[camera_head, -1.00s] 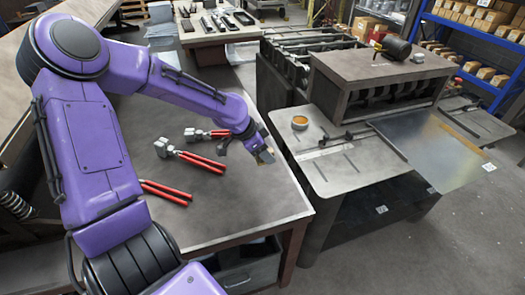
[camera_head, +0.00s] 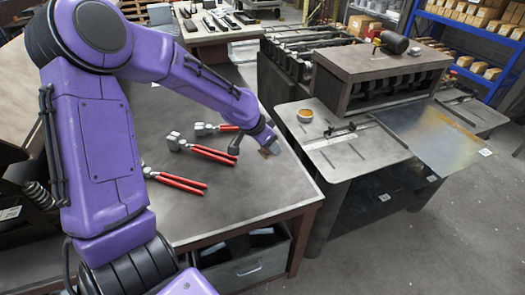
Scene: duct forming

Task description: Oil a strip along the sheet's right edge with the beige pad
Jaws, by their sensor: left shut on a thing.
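The metal sheet (camera_head: 425,130) lies flat on the machine table at the right, its right part sticking out past the table. It has a brownish, glossy tint toward its right side. My left gripper (camera_head: 269,146) is over the right part of the workbench, shut on the small beige pad (camera_head: 270,151), which shows just at the fingertips. The pad is well to the left of the sheet and apart from it. My right gripper is not in view.
Several red-handled tools (camera_head: 205,153) lie on the workbench (camera_head: 235,195) left of my left gripper. The machine's raised housing (camera_head: 375,68) stands behind the sheet, with a dark cylinder on top. A blue shelf (camera_head: 470,40) is at the back right. The floor in front is clear.

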